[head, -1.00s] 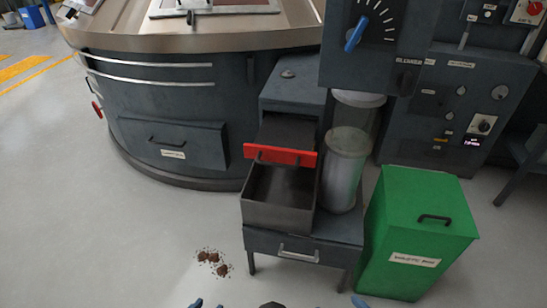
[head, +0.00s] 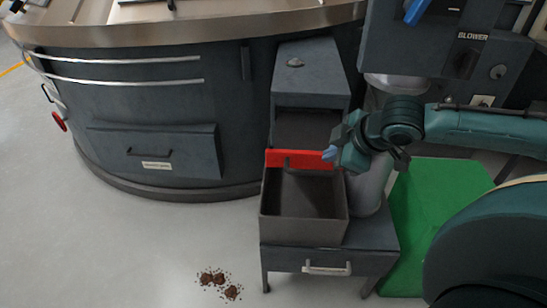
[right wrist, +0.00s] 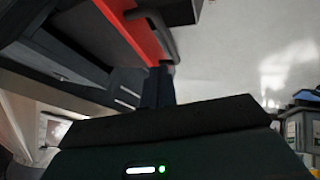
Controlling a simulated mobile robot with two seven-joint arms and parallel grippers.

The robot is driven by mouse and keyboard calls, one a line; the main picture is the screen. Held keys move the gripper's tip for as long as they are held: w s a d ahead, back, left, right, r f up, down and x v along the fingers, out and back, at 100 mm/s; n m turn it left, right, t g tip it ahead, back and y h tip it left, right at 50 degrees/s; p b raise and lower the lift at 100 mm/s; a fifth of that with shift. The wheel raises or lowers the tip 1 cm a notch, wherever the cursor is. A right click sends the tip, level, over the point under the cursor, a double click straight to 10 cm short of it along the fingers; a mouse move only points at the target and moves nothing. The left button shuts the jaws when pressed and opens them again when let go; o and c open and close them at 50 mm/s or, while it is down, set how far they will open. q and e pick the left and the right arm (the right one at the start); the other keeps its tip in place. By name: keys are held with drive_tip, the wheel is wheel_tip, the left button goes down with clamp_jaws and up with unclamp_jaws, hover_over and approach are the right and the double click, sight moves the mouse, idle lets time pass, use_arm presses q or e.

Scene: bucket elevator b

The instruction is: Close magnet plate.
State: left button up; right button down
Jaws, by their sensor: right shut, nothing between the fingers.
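The magnet plate has a red front (head: 290,158) with a dark handle. It stands out of the grey housing (head: 312,75), above the open grey bin, with a dark slab running back from it into the housing. My right gripper (head: 329,154) is shut and empty at the right end of the red front. In the right wrist view the red front (right wrist: 132,28) and its handle (right wrist: 158,30) lie just beyond my shut fingertips (right wrist: 160,85). Whether the fingers touch the plate I cannot tell. My left gripper is not in view.
The open bin (head: 303,230) sits on a dark stand with a drawer handle. The blower panel (head: 430,35) hangs above. Brown crumbs (head: 220,282) lie on the floor.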

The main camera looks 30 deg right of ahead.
sight(314, 161)
drive_tip(key=x, duration=0.5)
drive_tip(key=b+x, duration=0.1)
drive_tip(key=x, duration=0.2)
drive_tip(key=shift+w+d, duration=0.25)
drive_tip(key=shift+w+f, duration=0.4)
drive_tip(key=shift+f, duration=0.15)
